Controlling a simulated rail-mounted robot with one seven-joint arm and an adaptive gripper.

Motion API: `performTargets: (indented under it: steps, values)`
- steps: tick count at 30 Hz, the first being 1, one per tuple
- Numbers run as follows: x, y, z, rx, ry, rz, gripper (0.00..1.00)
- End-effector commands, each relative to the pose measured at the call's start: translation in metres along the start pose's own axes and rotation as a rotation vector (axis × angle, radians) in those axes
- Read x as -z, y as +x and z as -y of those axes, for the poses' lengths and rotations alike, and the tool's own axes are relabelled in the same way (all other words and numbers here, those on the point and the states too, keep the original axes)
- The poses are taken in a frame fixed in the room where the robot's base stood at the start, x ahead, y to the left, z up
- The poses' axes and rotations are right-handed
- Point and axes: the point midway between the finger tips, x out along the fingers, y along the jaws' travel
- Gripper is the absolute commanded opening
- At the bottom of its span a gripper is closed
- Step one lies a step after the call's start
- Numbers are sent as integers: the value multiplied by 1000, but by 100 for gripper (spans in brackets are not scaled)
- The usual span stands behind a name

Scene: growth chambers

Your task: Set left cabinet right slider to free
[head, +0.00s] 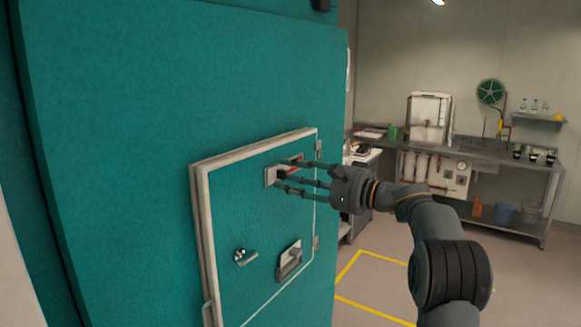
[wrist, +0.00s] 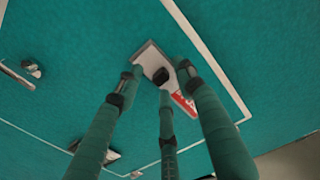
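The teal cabinet (head: 130,120) fills the left of the head view and has a white-framed door panel (head: 235,215). A slider with a pale plate (head: 269,177) and a red-and-white label sits near the panel's upper right. In the wrist view its plate (wrist: 150,57), black knob (wrist: 161,76) and label (wrist: 184,104) show. My gripper (head: 281,176) is at this slider, its three fingers (wrist: 158,82) spread around the knob. They look open; whether any finger touches the knob I cannot tell. In the head view the fingers partly hide the slider.
Lower on the panel are a small metal latch (head: 244,257) and a recessed handle (head: 289,262). A steel workbench (head: 510,165) with equipment stands along the back wall. Yellow floor lines (head: 375,256) mark open floor right of the cabinet.

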Motion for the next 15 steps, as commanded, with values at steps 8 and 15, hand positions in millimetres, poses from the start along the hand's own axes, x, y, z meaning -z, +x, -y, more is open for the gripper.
performTargets:
  steps: [8,15]
  values:
    - [1,6,-1,-1,0,-3,38]
    - [1,6,-1,-1,0,-2,30]
